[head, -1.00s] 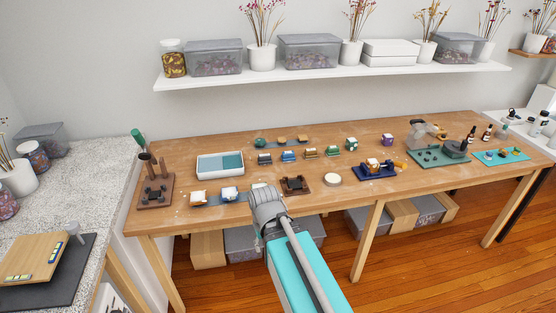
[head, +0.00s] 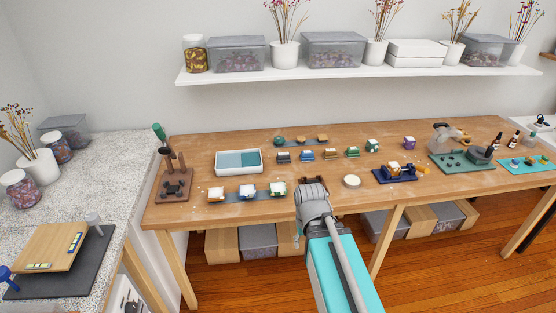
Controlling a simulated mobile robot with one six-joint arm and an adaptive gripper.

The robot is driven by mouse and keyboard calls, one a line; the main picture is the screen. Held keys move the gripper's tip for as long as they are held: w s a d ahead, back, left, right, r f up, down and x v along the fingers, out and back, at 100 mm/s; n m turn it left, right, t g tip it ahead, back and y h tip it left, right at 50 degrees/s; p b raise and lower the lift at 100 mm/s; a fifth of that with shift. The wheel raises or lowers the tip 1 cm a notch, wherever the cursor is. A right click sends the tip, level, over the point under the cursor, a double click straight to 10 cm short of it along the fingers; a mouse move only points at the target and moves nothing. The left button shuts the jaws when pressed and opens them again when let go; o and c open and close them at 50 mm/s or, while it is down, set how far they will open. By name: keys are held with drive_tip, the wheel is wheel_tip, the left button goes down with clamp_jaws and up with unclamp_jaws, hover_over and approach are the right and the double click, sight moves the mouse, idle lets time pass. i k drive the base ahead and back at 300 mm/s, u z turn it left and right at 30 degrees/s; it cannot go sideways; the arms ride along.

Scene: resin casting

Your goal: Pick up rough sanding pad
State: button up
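I cannot tell for sure which item is the rough sanding pad. A white tray (head: 239,171) on the wooden workbench holds a grey-blue flat piece (head: 229,160) and a teal one (head: 249,159). Several small two-tone blocks, among them a grey one (head: 284,157), a blue one (head: 307,155) and a green one (head: 352,152), stand in a row to the right of the tray. My arm reaches up from the bottom to the bench's front edge.
The workbench (head: 190,213) also carries a brown tool stand (head: 173,190), white-topped blocks on a blue strip (head: 233,195), a round cream disc (head: 352,181), a navy tray (head: 396,178) and a green mat (head: 455,164). A stone counter (head: 100,165) stands at left.

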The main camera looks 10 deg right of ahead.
sight(283, 158)
drive_tip(key=z, duration=0.1)
drive_tip(key=i, duration=1)
drive_tip(key=u, duration=0.05)
